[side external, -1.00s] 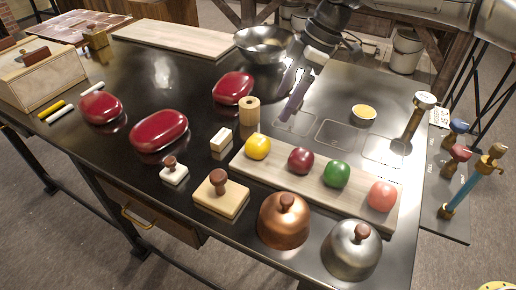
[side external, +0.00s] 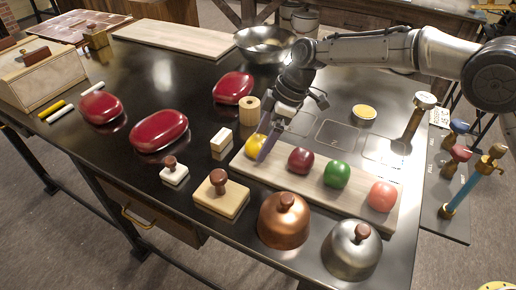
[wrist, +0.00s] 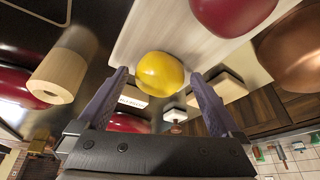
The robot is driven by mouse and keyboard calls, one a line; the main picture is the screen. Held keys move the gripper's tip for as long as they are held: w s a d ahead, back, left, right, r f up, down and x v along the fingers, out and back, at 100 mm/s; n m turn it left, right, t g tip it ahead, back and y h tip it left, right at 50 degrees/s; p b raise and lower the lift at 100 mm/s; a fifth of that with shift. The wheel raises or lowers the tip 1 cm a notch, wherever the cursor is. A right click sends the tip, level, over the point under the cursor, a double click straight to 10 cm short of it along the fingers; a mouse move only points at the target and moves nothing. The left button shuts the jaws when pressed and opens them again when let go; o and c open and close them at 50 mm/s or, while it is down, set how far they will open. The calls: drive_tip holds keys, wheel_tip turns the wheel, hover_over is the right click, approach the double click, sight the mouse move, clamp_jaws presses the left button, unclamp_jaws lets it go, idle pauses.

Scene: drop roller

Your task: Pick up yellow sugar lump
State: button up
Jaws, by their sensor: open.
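The yellow sugar lump (side external: 253,146) is a round glossy ball at the left end of a pale wooden board (side external: 304,183). My gripper (side external: 264,143) is low over that end of the board, with its fingers at the lump and partly covering it. In the wrist view the lump (wrist: 160,74) sits just beyond and between the two purple fingertips of my gripper (wrist: 158,80). The jaws are apart and nothing is held. I cannot tell whether a finger touches the lump.
Dark red (side external: 300,160), green (side external: 336,174) and coral (side external: 381,196) balls stand in a row on the board. A wooden roller (side external: 249,110) stands behind it. A copper dome (side external: 284,220) and a silver dome (side external: 351,249) are in front. A small pale block (side external: 221,139) is to the left.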

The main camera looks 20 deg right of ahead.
drive_tip(key=shift+w+a+f, duration=0.1)
drive_tip(key=shift+a+f, duration=0.15)
drive_tip(key=shift+f, duration=0.2)
drive_tip(key=c, duration=1.3)
drive_tip(key=shift+r, duration=0.15)
